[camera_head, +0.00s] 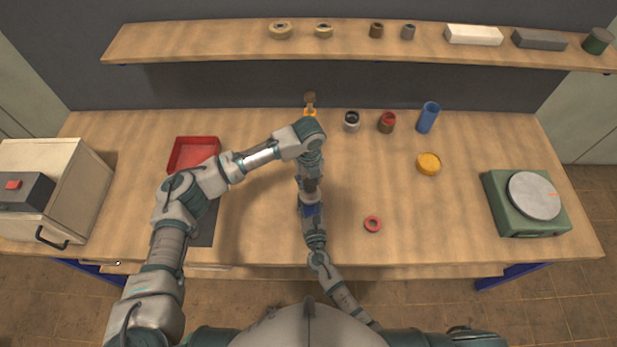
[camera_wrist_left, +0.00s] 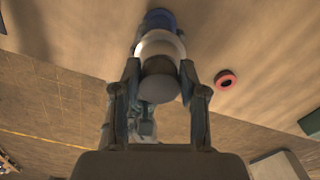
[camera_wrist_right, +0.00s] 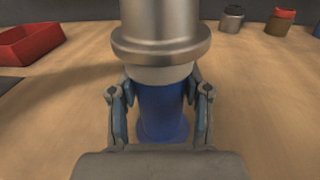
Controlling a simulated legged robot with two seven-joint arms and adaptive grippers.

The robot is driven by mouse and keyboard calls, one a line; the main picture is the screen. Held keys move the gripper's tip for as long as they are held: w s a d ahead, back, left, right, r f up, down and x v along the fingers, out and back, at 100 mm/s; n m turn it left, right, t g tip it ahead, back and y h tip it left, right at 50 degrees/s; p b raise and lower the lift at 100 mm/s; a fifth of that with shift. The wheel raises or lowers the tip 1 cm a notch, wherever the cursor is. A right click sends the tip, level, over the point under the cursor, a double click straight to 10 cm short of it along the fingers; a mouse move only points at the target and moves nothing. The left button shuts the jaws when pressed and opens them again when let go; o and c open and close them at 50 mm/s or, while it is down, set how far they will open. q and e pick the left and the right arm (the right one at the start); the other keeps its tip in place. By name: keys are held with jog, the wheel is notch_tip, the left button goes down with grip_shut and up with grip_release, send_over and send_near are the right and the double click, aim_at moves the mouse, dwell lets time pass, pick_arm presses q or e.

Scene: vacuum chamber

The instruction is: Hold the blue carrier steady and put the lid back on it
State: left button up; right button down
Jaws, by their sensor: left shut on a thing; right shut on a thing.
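The blue carrier (camera_wrist_right: 162,112) stands upright on the table in front of me, and some of its blue shows in the head view (camera_head: 312,211). My right gripper (camera_wrist_right: 160,95) is shut around its body. The silver lid (camera_wrist_right: 160,50) is directly above the carrier in the right wrist view, its wide rim over the blue body. My left gripper (camera_wrist_left: 160,82) points down and is shut on the lid's dark knob (camera_wrist_left: 159,66). In the left wrist view, the carrier's blue (camera_wrist_left: 158,18) shows beyond the pale lid. Whether the lid is fully seated cannot be told.
A red ring (camera_head: 372,224) lies to the right. A red tray (camera_head: 194,153) is left, behind my left arm. Small jars (camera_head: 351,121), a blue cylinder (camera_head: 428,117) and a yellow puck (camera_head: 428,163) stand farther back. A green turntable device (camera_head: 525,203) is at right.

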pick_arm(q)
jog(key=shift+f, duration=0.1)
jog(key=m, duration=0.6)
jog(key=shift+d+m, duration=0.3)
jog(key=shift+m, duration=0.1)
jog(key=m, duration=0.4)
jog(key=shift+s+d+m, duration=0.15)
jog(key=shift+m, duration=0.25)
jog(key=shift+d+m, duration=0.1)
jog(key=shift+m, duration=1.1)
jog(key=shift+s+m, duration=0.15)
jog(key=shift+m, duration=0.95)
jog(key=o, duration=0.9)
